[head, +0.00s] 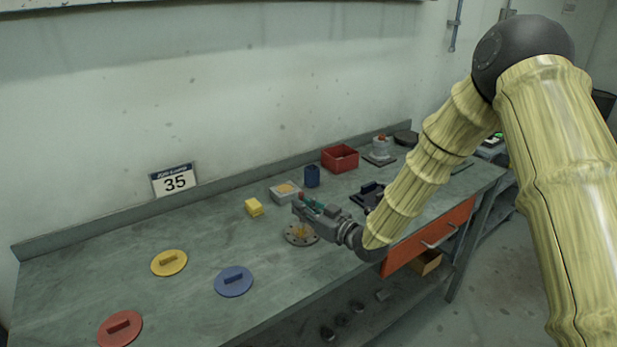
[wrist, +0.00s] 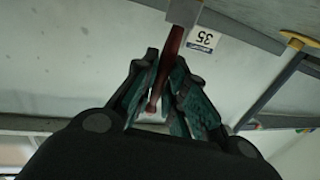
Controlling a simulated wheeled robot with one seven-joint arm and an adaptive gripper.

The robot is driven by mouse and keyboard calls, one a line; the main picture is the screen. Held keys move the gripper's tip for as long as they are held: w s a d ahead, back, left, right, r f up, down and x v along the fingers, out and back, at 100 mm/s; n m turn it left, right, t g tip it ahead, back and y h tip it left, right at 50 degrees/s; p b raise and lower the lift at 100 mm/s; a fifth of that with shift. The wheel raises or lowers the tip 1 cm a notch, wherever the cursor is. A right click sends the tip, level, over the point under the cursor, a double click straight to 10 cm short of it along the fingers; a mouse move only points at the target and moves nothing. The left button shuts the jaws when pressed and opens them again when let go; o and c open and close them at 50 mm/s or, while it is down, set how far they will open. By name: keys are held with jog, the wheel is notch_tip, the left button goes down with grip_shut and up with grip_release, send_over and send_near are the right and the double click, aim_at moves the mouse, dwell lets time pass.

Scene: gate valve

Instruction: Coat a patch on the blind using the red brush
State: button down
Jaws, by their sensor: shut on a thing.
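The grey round flange disc (head: 290,239), which looks like the blind, lies on the bench with holes around its rim. My gripper (head: 306,204) is just above the disc. In the wrist view my gripper (wrist: 165,95) is shut on the red brush (wrist: 171,58), with its red handle between the green-padded fingers. The brush's far end runs out of the wrist picture.
A yellow block (head: 254,207), blue cup (head: 312,177) and red bin (head: 340,158) stand nearby. Yellow (head: 169,262), blue (head: 233,281) and red (head: 120,328) handled discs lie left. Bare bench lies between them.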

notch_tip(320, 180, up, 8)
jog(key=s+a+p, duration=0.1)
jog(key=a+p, duration=0.1)
jog(key=p, duration=0.1)
jog(key=shift+s, duration=0.25)
dwell(0.3)
jog(key=shift+r, duration=0.1)
dwell(0.6)
